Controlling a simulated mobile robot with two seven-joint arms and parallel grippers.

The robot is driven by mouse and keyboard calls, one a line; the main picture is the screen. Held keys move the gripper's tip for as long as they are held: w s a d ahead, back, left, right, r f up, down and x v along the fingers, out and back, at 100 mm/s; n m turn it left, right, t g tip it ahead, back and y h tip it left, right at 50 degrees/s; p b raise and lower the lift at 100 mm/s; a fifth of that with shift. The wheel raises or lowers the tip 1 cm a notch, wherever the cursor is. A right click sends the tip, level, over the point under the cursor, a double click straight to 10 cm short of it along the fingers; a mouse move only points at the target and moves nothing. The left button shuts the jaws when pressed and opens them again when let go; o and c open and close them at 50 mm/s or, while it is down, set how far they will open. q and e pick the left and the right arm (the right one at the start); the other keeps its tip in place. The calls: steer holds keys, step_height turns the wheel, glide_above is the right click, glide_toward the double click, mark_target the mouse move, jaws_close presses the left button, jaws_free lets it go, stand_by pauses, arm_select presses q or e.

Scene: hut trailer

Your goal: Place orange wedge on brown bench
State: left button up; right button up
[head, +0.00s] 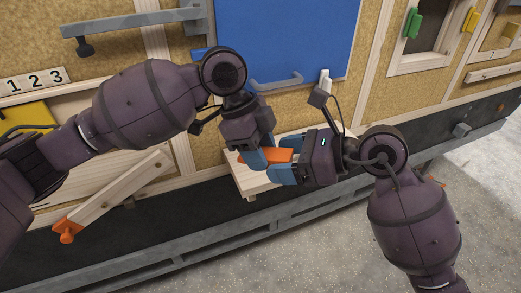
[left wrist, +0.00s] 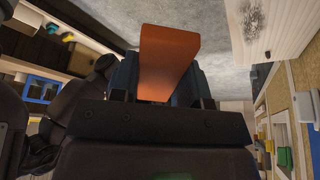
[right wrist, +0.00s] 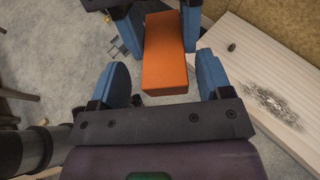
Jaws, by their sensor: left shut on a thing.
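The orange wedge (head: 282,155) is held in the air between my two grippers, above a pale wooden bench-like board (head: 247,184). My left gripper (head: 258,158) is shut on the wedge, which also fills the middle of the left wrist view (left wrist: 168,62). My right gripper (head: 279,166) is open, facing the left one. In the right wrist view, the wedge's near end (right wrist: 167,75) sits between the right fingers (right wrist: 163,78), with gaps at both sides. The board, with a dark scorch mark, lies to the right there (right wrist: 280,65). My grippers hide part of it in the head view.
A blue panel (head: 285,40) with a grey handle stands on the cork wall behind. A pale plank with an orange knob (head: 67,232) is at left. A grey rail (head: 210,250) runs along the front. Open concrete floor (head: 485,195) is at right.

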steer(key=shift+d, duration=0.1)
steer(key=v, duration=1.2)
steer(key=s+f+m+t+y, duration=0.3)
steer(key=s+f+m+y, duration=0.4)
steer(key=f+m, duration=0.55)
steer(key=s+d+f+n+t+h, duration=0.1)
steer(key=d+f+n+h, duration=0.2)
steer(key=n, duration=0.9)
steer(key=s+d+f+n+t+h, duration=0.1)
steer(key=d+f+n+h, duration=0.3)
steer(key=f+n+h, duration=0.6)
steer(key=s+d+f+n+t+h, duration=0.1)
steer(key=f+n+h, duration=0.5)
steer(key=f+n, duration=0.6)
steer(key=s+d+n, duration=0.1)
steer(key=d, duration=0.1)
steer(key=shift+d+f+n+t+h, duration=0.25)
steer(key=shift+f+n+t+h, duration=0.05)
steer(key=shift+n+t+h, duration=0.1)
